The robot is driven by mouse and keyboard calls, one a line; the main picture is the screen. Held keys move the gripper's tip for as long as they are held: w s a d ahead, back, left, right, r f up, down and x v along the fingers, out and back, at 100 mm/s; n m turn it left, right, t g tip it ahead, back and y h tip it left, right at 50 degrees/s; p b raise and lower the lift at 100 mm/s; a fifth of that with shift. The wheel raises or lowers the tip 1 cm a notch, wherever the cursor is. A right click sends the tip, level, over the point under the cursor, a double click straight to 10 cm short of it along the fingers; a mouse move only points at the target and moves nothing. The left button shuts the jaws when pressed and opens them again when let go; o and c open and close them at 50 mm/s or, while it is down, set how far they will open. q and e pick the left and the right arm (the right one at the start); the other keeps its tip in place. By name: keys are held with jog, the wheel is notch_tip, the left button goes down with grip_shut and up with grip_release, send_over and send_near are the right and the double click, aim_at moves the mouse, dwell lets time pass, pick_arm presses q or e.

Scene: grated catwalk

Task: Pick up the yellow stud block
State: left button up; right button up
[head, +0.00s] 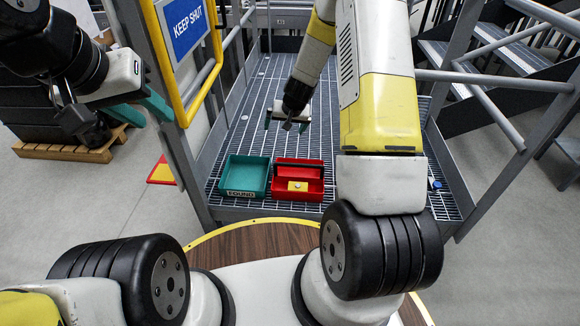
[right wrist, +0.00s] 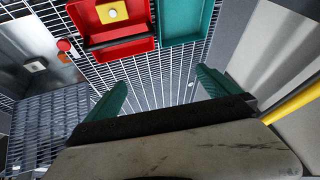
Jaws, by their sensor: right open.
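The yellow stud block (head: 297,186) lies in the red bin (head: 311,164), in its front part, with a pale round stud on top. It also shows in the right wrist view (right wrist: 112,13) at the top edge, inside the red bin (right wrist: 135,46). My right gripper (head: 287,122) is open and empty above the grating, beyond the bins in the head view. In the right wrist view its teal fingers (right wrist: 158,95) stand wide apart with only grating between them. My left gripper (head: 142,108) is raised at the upper left, far from the block; its finger gap is unclear.
A teal bin (head: 244,174) with a label stands just left of the red bin on the grated catwalk (head: 262,112). Railings and a yellow-framed sign (head: 184,22) border it. A small red round thing (right wrist: 64,45) shows in the right wrist view.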

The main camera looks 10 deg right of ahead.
notch_tip(320, 180, down, 12)
jog(key=d+h, duration=0.1)
jog(key=d, duration=0.1)
jog(key=m+g+h, duration=0.1)
jog(key=h, duration=0.1)
send_over(298, 186)
jog(key=s+a, duration=0.1)
jog(key=s, duration=0.2)
notch_tip(298, 186, down, 13)
jog(key=x, duration=0.6)
jog(key=shift+f, duration=0.15)
jog(key=shift+w+f, duration=0.3)
jog(key=shift+f, duration=0.2)
jog(key=c, duration=1.5)
jog(key=shift+r, duration=0.1)
